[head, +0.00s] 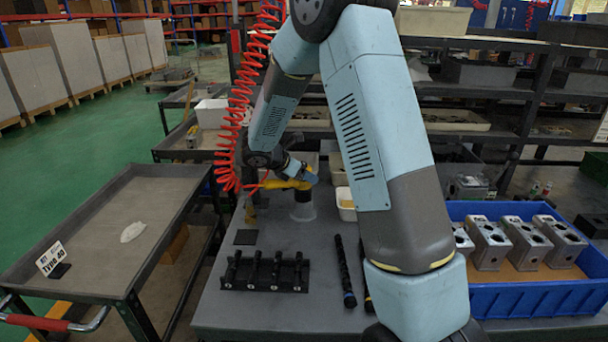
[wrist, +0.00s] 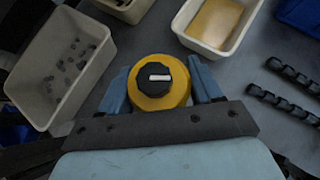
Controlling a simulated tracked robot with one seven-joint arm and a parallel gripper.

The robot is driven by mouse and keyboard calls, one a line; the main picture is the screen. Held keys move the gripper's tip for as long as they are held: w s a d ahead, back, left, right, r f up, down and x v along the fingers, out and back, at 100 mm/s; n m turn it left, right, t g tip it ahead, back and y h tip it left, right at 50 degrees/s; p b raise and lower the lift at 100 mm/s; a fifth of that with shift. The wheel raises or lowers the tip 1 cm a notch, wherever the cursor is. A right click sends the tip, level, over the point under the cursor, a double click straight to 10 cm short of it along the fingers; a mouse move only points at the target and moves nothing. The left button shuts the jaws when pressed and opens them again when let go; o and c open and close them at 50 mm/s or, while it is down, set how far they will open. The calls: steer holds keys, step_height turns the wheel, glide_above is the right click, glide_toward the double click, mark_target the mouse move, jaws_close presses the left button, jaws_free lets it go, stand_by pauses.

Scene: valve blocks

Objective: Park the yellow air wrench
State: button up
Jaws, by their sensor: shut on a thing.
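The yellow air wrench (head: 286,184) is at the far end of the grey workbench (head: 262,312), held by my gripper (head: 303,177). In the wrist view the wrench (wrist: 178,93) shows its round yellow body and black cap between the two blue fingers of my gripper (wrist: 157,76). A grey cylinder (head: 303,208) stands on the bench right below the wrench in the head view. I cannot tell whether the wrench touches it. A small yellow piece (head: 250,211) is at the bench's left edge. The wrench's lower end is hidden.
A red coiled hose (head: 236,130) hangs left of my arm. Cream bins (wrist: 62,68) (wrist: 216,24) stand near the gripper. A black rack (head: 264,272), dark rods (head: 344,270) and a blue crate (head: 535,297) of metal blocks are on the bench.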

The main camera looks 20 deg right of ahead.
steer(key=o, duration=1.5)
steer(key=shift+c, duration=0.2)
steer(key=v, duration=1.3)
steer(key=shift+s+a+r, duration=0.1)
steer(key=shift+a+r, duration=0.1)
steer(key=shift+a, duration=0.15)
steer(key=s+d+r+m+y, duration=0.3)
steer(key=s+m, duration=0.4)
steer(key=s, duration=0.4)
steer(key=s+d+r+m+t+y, duration=0.1)
steer(key=s+d+r+m+y, duration=0.2)
steer(key=s+r+m, duration=0.2)
steer(key=s+d+r+m+y, duration=0.3)
steer(key=s+m, duration=0.7)
steer(key=s, duration=0.7)
steer(key=shift+d+r+t, duration=0.25)
steer(key=shift+r+t, duration=0.15)
steer(key=shift+r, duration=0.5)
